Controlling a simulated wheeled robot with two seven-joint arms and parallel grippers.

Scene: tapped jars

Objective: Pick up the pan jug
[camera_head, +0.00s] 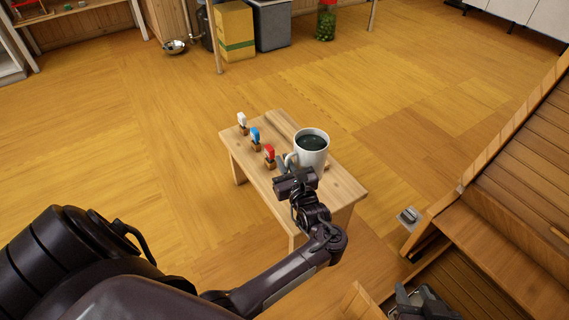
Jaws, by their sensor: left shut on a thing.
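The pan jug appears to be the white mug-shaped jug (313,157) with dark contents, upright at the right part of a small wooden table (342,188). Its handle is on its left side, towards my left gripper. My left gripper (287,166) is shut on the jug at the handle side, and the gripper body hides part of the handle and lower wall. I cannot tell whether the jug's base touches the table top. My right gripper (425,296) is low at the bottom right edge, partly cut off, away from the jug; its jaw state is unclear.
A slatted wooden structure (500,215) fills the right side. The floor (140,150) left of the table is clear.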

